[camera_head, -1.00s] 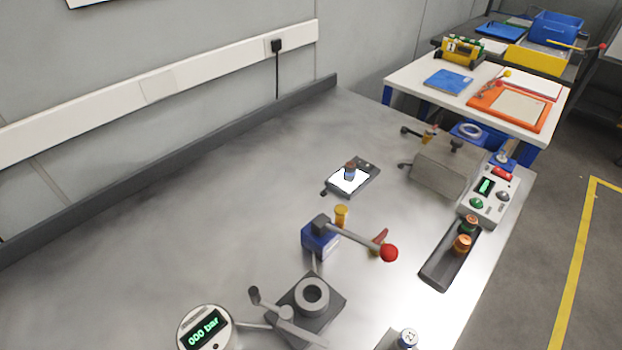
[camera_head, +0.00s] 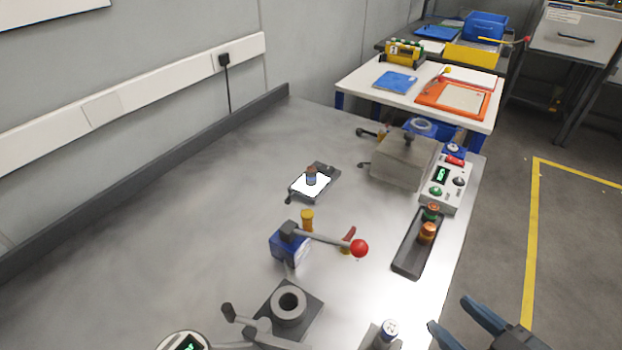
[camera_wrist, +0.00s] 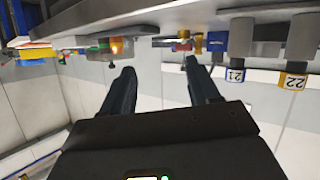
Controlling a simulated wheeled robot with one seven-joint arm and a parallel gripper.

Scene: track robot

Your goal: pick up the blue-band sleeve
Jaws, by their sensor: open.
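In the wrist view my gripper (camera_wrist: 159,68) is also open, with nothing between the fingers. I cannot make out the blue-band sleeve in the wrist view.
A dark tray (camera_head: 406,262) holds two other copper sleeves. A red-knobbed lever on a blue block (camera_head: 288,246) stands in front of the plate. A grey box (camera_head: 402,162), a control box (camera_head: 448,185) and a cylinder labelled 21 (camera_head: 389,328) stand nearby. The bench's left is clear.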

